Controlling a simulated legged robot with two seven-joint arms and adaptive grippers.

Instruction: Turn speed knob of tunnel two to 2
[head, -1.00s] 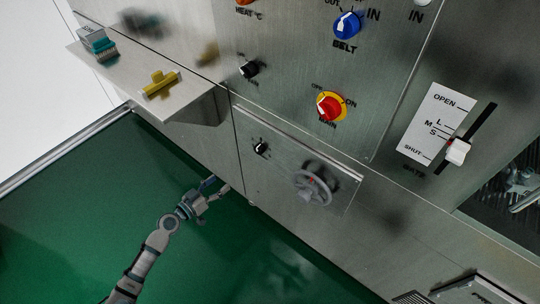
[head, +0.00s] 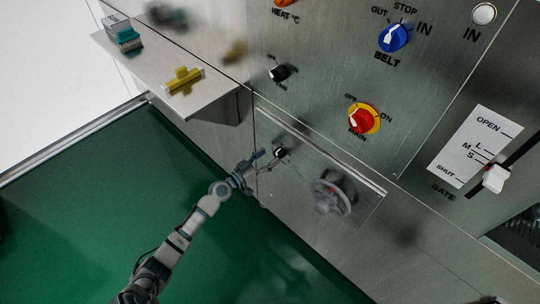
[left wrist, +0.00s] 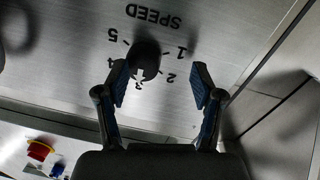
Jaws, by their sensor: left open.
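The small black SPEED knob (head: 279,153) is on the lower steel panel in the head view. In the left wrist view the knob (left wrist: 146,58) shows upside down with numbers 1 to 5 around it. Its white mark faces down in that picture, close to the 3. My left gripper (head: 265,161) is open in front of the knob. In the left wrist view the open fingers (left wrist: 160,80) have the knob between their lines, nearer the left finger. Contact cannot be told. No tunnel label is readable. My right gripper is not in view.
A grey handwheel (head: 332,197) stands out to the right of the knob. Above are a red-yellow MAIN switch (head: 363,118), a blue BELT knob (head: 393,37) and a black knob (head: 280,73).

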